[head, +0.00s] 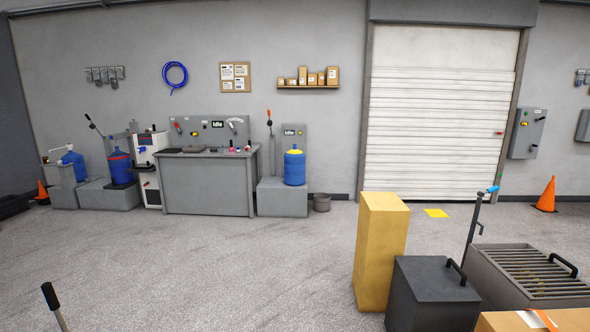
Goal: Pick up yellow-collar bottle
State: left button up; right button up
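The yellow-collar bottle (294,168) is a blue bottle with a yellow band near its top. It stands upright on a grey block (282,202) against the far wall, to the right of the grey workbench. Another blue bottle with a red collar (120,167) stands on a low grey block left of the workbench. A third blue bottle (73,164) is at the far left, partly hidden. Neither of my grippers shows in the head view.
The grey workbench (206,186) stands at the back wall. Open floor (230,265) lies between me and it. A tall cardboard box (380,250), a dark box (432,295) and a grated metal bin (530,272) stand at the right front. A small grey bucket (322,203) is beside the bottle's block.

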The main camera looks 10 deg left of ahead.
aim_at(294, 160)
jog(key=i+u, duration=0.25)
jog(key=i, duration=3.75)
jog(key=i+j, duration=0.15)
jog(key=i, duration=2.35)
jog(key=l+z, duration=0.05)
jog(key=l, duration=0.05)
